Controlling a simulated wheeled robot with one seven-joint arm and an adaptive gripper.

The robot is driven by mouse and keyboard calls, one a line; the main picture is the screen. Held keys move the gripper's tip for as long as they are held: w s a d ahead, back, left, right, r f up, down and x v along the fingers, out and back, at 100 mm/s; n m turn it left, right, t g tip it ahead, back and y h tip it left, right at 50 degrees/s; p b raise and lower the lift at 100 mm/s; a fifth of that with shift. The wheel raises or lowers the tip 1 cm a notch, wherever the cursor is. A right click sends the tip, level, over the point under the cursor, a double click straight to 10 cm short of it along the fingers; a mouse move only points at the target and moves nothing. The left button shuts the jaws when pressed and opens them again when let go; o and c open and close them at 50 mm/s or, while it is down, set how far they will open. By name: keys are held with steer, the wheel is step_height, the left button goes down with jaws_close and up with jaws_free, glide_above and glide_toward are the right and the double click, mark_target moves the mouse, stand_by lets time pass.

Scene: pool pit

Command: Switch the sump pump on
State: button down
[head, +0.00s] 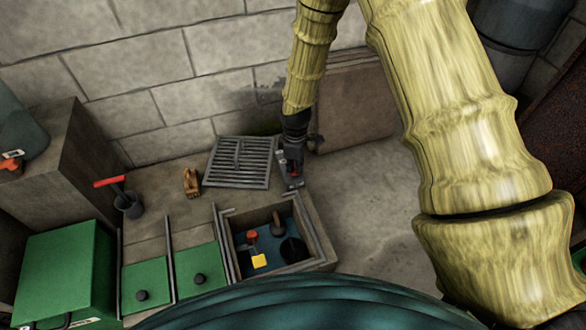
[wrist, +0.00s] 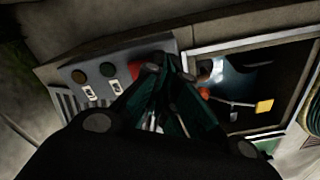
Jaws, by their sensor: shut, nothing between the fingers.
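My gripper (head: 293,166) is shut and empty, right over the box. In the wrist view my fingertips (wrist: 170,72) lie beside the red button and partly cover it; I cannot tell whether they touch. The open pit (head: 229,258) holds dark water and a dark pump-like cylinder (head: 294,249).
An orange float (head: 252,236) and a yellow block (head: 259,261) are in the pit. A metal grate (head: 239,162) lies behind it, with a wooden brush (head: 191,182) to the left. Green covers (head: 143,286) lie left of the pit. The concrete floor on the right (head: 370,205) is clear.

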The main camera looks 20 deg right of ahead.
steer(key=shift+f, duration=0.65)
stand_by(0.6)
steer(key=shift+r, duration=0.15)
steer(key=shift+r+p, duration=3.35)
steer(key=shift+p, duration=0.2)
